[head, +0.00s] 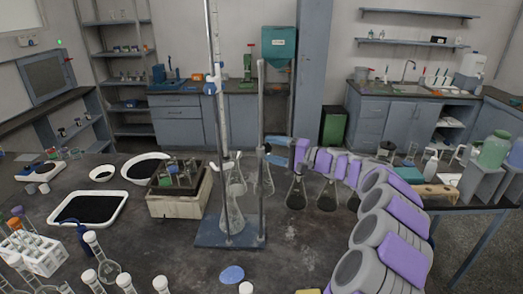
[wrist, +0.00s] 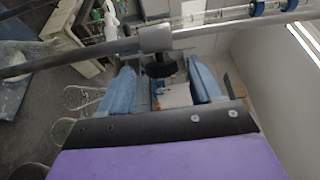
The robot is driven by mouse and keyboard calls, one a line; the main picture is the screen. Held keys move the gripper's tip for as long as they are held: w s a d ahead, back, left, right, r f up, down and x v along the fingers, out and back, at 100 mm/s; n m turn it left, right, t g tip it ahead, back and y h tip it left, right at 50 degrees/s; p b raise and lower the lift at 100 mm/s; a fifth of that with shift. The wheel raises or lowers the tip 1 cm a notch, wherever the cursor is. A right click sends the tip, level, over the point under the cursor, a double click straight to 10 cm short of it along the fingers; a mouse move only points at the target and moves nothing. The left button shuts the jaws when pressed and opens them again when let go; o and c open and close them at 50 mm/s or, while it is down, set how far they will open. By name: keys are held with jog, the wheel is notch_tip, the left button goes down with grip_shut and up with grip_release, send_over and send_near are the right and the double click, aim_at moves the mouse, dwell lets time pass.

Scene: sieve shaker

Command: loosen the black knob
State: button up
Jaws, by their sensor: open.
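The black knob (wrist: 161,69) sits on a grey clamp boss (wrist: 155,39) on a metal rod in the wrist view. In the head view the knob is a small dark spot (head: 266,148) on the shorter rod of the blue-based stand (head: 228,233). My gripper (wrist: 160,72) is open, with one blue finger on each side of the knob. The knob lies between the fingertips, with gaps visible on both sides. In the head view my gripper (head: 273,151) reaches the rod from the right. I cannot tell how deep the knob sits between the fingers.
A taller rod (head: 217,100) with glassware stands left of the shorter one. Flasks (head: 297,192) stand under and beside my arm. The bench front right of the stand is fairly clear.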

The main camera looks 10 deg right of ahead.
aim_at(261, 147)
jog(key=shift+b+x, duration=0.3)
jog(key=shift+x, duration=1.95)
jog(key=c, duration=1)
